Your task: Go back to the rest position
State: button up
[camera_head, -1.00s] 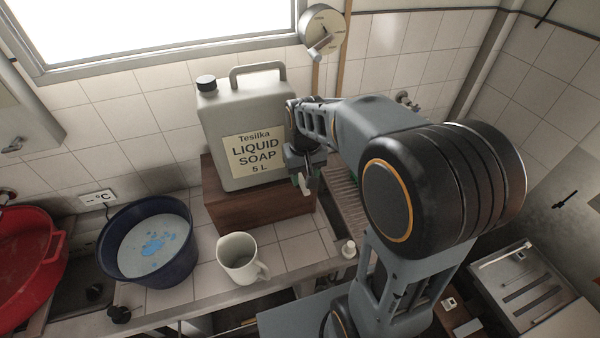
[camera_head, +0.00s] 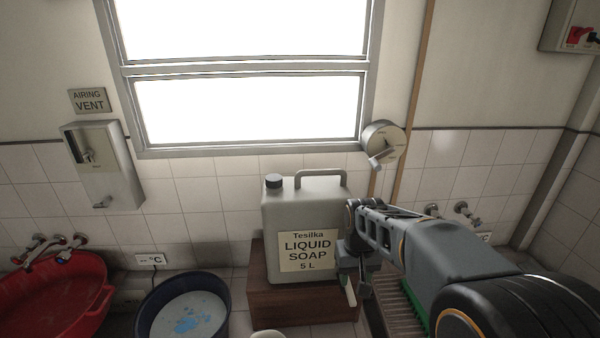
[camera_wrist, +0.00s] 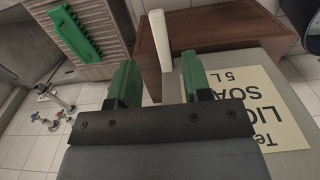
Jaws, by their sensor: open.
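My gripper (camera_head: 352,283) hangs just right of the grey liquid soap canister (camera_head: 305,230), in front of the wall. In the wrist view its two green-padded fingers (camera_wrist: 160,84) stand apart. A slim white stick-like piece (camera_wrist: 162,40) shows between and beyond the fingers; I cannot tell whether anything touches it. The canister stands upright on a brown wooden box (camera_head: 305,302); its label appears upside down in the wrist view. My arm reaches in from the lower right.
A blue tub (camera_head: 222,318) with pale liquid and a red basin (camera_head: 60,300) stand at left. A green brush-like thing (camera_wrist: 75,35) lies on the ribbed drainboard (camera_wrist: 112,62). Wall taps (camera_head: 460,212) are at right. A dispenser (camera_head: 103,165) hangs left of the window.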

jog(key=s+t+b, duration=0.4)
jog(key=s, duration=0.7)
jog(key=shift+t, duration=0.3)
jog(key=shift+a, duration=0.1)
